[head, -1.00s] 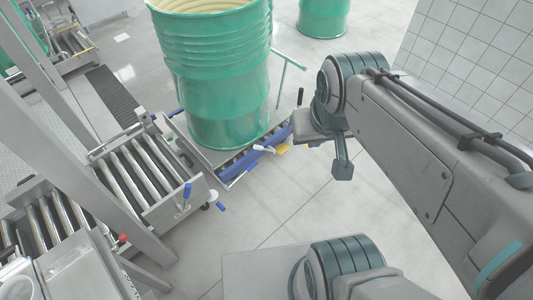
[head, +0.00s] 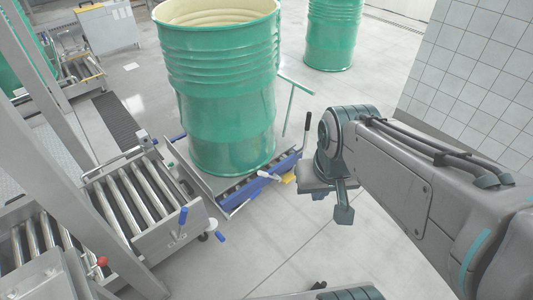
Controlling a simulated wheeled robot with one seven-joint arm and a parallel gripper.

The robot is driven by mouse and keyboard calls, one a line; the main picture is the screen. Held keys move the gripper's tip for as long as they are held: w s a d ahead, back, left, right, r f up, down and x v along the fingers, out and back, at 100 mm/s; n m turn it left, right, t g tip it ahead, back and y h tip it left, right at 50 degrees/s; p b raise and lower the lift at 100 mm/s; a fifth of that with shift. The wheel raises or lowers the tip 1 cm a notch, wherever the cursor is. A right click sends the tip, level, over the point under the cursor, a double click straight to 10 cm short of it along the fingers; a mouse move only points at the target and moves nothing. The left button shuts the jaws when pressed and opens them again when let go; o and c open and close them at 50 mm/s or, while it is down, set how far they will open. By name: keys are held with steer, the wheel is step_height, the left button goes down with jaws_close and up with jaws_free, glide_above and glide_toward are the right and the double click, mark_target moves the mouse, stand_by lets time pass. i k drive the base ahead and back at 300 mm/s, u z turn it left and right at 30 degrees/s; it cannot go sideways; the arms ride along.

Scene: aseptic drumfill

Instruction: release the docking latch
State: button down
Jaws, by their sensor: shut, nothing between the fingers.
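A green open drum (head: 220,100) stands upright on a low roller cart (head: 236,197) with blue side rails, next to a roller conveyor (head: 133,195). A blue-gripped lever (head: 183,216) stands at the conveyor's near end, with another blue handle (head: 219,236) low beside it. A white lever (head: 268,175) and a yellow pedal (head: 289,179) are on the cart's right side. I cannot tell which of these is the docking latch. My gripper (head: 343,214) is shut and empty, pointing down to the right of the cart, apart from it. My wrist partly covers it.
A green push bar (head: 295,88) rises behind the cart, near a black grip (head: 308,122). Another green drum (head: 333,35) stands farther back. A grey frame post (head: 85,150) and a red knob (head: 102,261) are at left. The floor in front of the cart is clear.

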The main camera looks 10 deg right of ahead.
mark_target(265, 174)
steer(key=u, duration=0.6)
steer(key=k, duration=0.65)
steer(key=u, duration=0.6)
steer(key=i, duration=0.8)
steer(key=z, duration=0.6)
steer(key=i, duration=1.05)
steer(key=z, duration=0.6)
